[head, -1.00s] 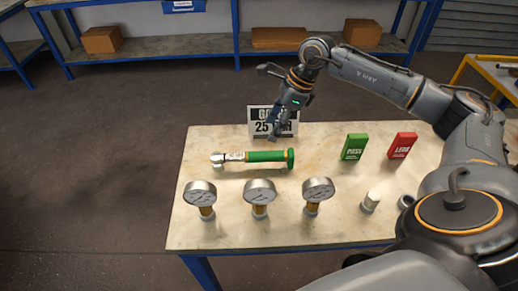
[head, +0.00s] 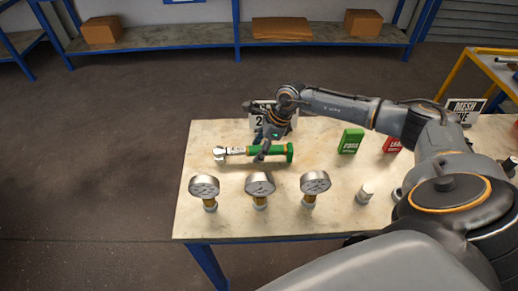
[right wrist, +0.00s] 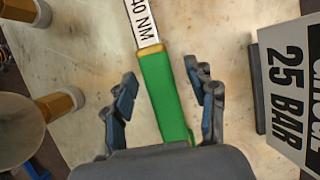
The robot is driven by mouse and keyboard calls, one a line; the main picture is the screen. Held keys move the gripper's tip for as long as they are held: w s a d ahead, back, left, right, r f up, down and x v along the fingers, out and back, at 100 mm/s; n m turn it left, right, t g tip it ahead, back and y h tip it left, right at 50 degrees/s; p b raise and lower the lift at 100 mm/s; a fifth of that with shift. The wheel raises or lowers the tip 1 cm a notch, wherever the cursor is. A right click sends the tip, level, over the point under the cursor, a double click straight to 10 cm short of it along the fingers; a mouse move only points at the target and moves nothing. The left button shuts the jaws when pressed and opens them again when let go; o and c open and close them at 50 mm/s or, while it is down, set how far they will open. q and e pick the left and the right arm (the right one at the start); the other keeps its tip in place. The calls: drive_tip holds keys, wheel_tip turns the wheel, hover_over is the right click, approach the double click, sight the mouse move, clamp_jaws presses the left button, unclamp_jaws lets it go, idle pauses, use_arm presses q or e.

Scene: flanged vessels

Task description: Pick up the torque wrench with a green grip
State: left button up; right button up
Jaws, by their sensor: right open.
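The torque wrench with a green grip (head: 280,150) lies on the table, its silver head to the left and its green handle to the right. In the right wrist view its green grip (right wrist: 162,95) runs between the two fingers, with a white label reading NM above it. My right gripper (head: 262,153) is over the green grip, pointing down. In the right wrist view the right gripper (right wrist: 165,95) is open, one finger on each side of the grip, with gaps on both sides. My left gripper is not in view.
Several pressure gauges (head: 260,184) stand along the table's near side. A sign (right wrist: 290,95) reading 25 BAR stands close behind the gripper. A green box (head: 351,141) and a red box (head: 393,145) stand to the right. Bare tabletop (head: 222,132) lies to the left.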

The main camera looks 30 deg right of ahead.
drive_tip(key=shift+s, duration=0.1)
drive_tip(key=c, duration=1.1)
drive_tip(key=shift+r, duration=0.15)
clamp_jaws()
